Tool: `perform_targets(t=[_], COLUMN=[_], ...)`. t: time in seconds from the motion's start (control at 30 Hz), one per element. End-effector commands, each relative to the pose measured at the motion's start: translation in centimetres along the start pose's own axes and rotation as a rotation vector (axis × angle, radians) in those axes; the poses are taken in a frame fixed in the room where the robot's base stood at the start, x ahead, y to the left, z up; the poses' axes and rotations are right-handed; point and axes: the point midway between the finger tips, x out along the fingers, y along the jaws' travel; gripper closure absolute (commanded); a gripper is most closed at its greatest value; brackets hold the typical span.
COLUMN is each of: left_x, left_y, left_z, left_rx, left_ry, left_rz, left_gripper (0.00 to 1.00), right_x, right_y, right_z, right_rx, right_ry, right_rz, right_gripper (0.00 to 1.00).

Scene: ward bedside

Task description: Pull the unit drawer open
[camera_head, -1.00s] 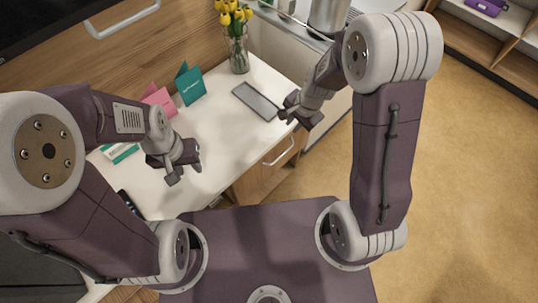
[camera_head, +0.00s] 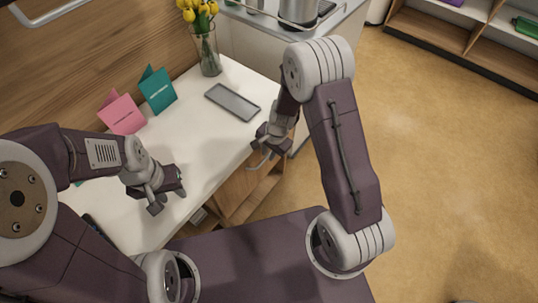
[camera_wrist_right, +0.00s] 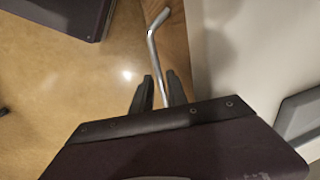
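The wooden unit drawer (camera_head: 240,185) is under the white top, and its curved metal handle (camera_head: 262,160) sticks out towards me. In the right wrist view the handle (camera_wrist_right: 155,45) runs down between my two dark fingers. My right gripper (camera_head: 265,143) is at this handle; its fingers (camera_wrist_right: 159,92) lie close on either side, and I cannot tell whether they press on it. I cannot make out how far the drawer stands out. My left gripper (camera_head: 168,199) is over the white top, empty, with its fingers apart.
The white top (camera_head: 205,140) carries a grey tablet (camera_head: 232,102), a pink card (camera_head: 121,112), a teal card (camera_head: 157,90) and a glass vase (camera_head: 208,55) of yellow tulips. Open brown floor (camera_head: 440,180) lies to the right; shelves (camera_head: 470,40) stand at the back.

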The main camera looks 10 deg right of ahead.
Motion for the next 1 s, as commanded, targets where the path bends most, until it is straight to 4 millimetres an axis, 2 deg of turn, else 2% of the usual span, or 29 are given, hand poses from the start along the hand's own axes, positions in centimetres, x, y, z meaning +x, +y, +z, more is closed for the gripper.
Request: perform_targets(t=[0.2, 0.23, 0.3, 1.0], left_x=[-0.01, -0.01, -0.01, -0.01], left_y=[0.0, 0.0, 0.0, 0.0], left_z=[0.0, 0.0, 0.0, 0.0], left_rx=[0.0, 0.0, 0.0, 0.0], left_ry=[0.0, 0.0, 0.0, 0.0], left_rz=[0.0, 0.0, 0.0, 0.0], left_gripper=[0.64, 0.64, 0.64, 0.64], right_x=[0.05, 0.04, 0.04, 0.01], right_y=[-0.02, -0.02, -0.02, -0.01], right_z=[0.0, 0.0, 0.01, 0.02], right_rx=[-0.001, -0.001, 0.0, 0.0], right_ry=[0.0, 0.0, 0.0, -0.001], right_rz=[0.0, 0.0, 0.0, 0.0], right_gripper=[0.81, 0.84, 1.0, 1.0])
